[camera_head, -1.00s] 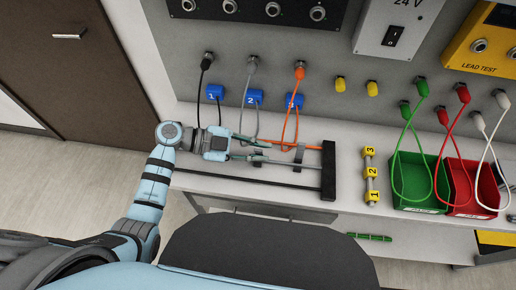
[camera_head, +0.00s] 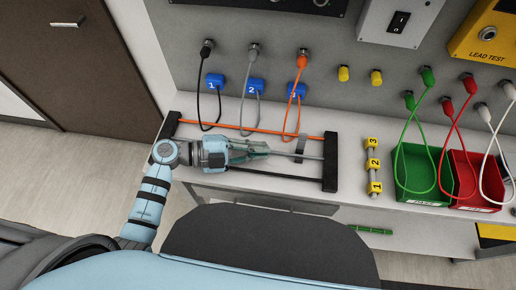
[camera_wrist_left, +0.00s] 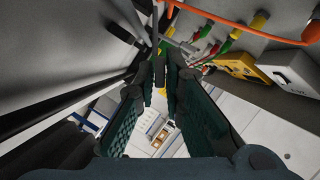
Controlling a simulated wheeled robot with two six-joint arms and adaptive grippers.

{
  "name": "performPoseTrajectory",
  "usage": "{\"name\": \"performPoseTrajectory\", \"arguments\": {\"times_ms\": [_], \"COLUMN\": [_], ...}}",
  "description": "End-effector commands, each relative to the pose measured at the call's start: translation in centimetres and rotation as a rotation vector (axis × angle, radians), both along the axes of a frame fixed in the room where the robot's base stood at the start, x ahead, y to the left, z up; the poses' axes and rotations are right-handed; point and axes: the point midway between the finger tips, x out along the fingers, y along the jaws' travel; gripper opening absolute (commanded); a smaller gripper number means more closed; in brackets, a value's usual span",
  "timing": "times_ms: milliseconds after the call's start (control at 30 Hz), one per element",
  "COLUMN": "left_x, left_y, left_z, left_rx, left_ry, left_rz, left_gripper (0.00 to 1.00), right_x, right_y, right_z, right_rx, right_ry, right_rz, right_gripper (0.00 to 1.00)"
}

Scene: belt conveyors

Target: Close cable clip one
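My left gripper (camera_head: 268,151) lies low over the cable rack on the bench, its fingers pointing right. Its fingertips come close together, with a narrow gap between them in the wrist view (camera_wrist_left: 167,68). Whether they grip anything is not clear. A grey cable clip (camera_head: 301,147) stands to the right of the fingertips, across the orange cable (camera_head: 255,131) and the grey cable (camera_head: 313,157). The other clip is hidden behind the fingers. A black cable (camera_head: 275,175) runs in front. No number shows on the clips. My right gripper is out of view.
The black end bars of the rack (camera_head: 330,162) stand left and right. Blue holders (camera_head: 214,82) with numbers line the wall. A strip with yellow number tags (camera_head: 372,165), a green bin (camera_head: 422,195) and a red bin (camera_head: 482,200) are on the right.

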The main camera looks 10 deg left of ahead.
Motion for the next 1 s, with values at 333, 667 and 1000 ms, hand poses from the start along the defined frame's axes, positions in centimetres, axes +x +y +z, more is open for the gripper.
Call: {"name": "performPoseTrajectory", "arguments": {"times_ms": [333, 667, 1000], "left_x": [0.0, -0.8, -3.5], "left_y": [0.0, 2.4, 10.2], "left_z": [0.1, 0.5, 2.3], "left_rx": [-0.001, 0.004, 0.003], "left_ry": [0.000, 0.000, 0.002], "left_rz": [0.000, -0.002, -0.001], "left_gripper": [0.27, 0.27, 0.27], "right_x": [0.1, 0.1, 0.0], "right_y": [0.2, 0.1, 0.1], "right_z": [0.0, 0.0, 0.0], "right_rx": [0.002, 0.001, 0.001], "right_ry": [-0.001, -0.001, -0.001], "right_rz": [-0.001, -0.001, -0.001], "right_gripper": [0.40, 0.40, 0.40]}}
